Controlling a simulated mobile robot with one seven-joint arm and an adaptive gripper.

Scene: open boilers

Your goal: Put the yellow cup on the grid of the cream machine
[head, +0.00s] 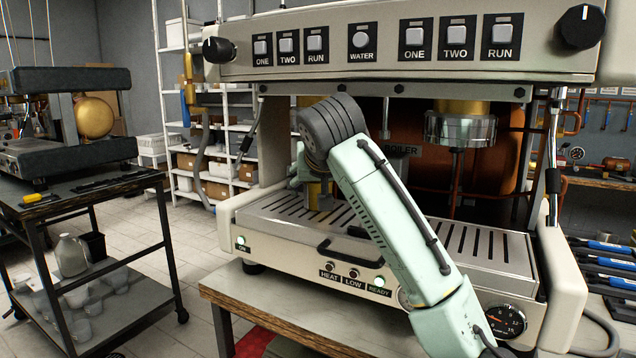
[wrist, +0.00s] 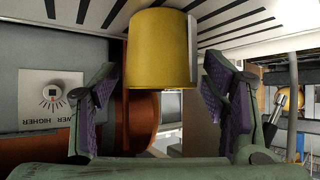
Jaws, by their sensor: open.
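The yellow cup (wrist: 160,48) shows large in the wrist view, which looks upside down, with the slotted grid (wrist: 235,14) above it in the picture. The cup's base meets the grid, and it looks upright on it. My gripper (wrist: 158,78) is open, with one purple-padded finger on each side of the cup and visible gaps between. In the head view, the cream machine's grid (head: 478,243) spans the machine's front. My arm crosses in front of it and hides most of the gripper and cup.
The button panel (head: 390,42) overhangs the grid. A chrome group head (head: 460,128) hangs at the right of the bay. A dark handle (head: 345,252) sticks out at the grid's front. A dark cart (head: 85,190) stands at left; blue-handled tools (head: 605,262) lie at right.

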